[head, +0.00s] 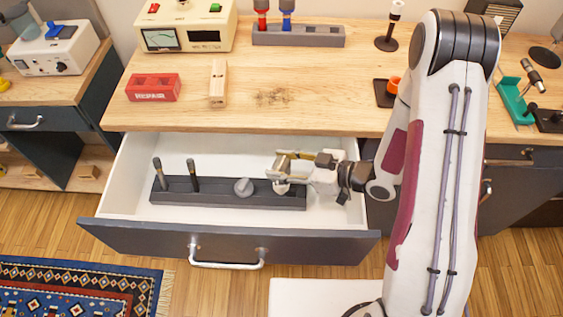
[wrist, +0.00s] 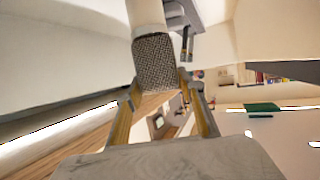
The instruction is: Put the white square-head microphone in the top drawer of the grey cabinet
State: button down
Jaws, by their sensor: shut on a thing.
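The white square-head microphone has a white body and a grey mesh head (wrist: 155,62). It is between the fingers of my gripper (wrist: 160,90) in the wrist view. In the head view my gripper (head: 284,170) is shut on it inside the open drawer, over the right end of a dark rack. Little of the microphone shows there, and I cannot tell whether it touches the rack. The open top drawer (head: 230,241) of the grey cabinet is white inside, with a dark front and a pale handle.
The dark rack (head: 215,199) in the drawer holds two thin black-handled items (head: 193,175) and a grey round-headed item (head: 244,187). On the wooden top above stand a red REPAIR block (head: 153,88), a wooden block (head: 218,84) and a cream meter box (head: 187,27).

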jog(key=shift+f, duration=0.15)
jog(key=c, duration=1.3)
grip_release()
jog(key=shift+r, duration=0.45)
jog(key=shift+v, duration=1.55)
notch_tip(320, 180, up, 7)
jog(key=shift+w, duration=0.1)
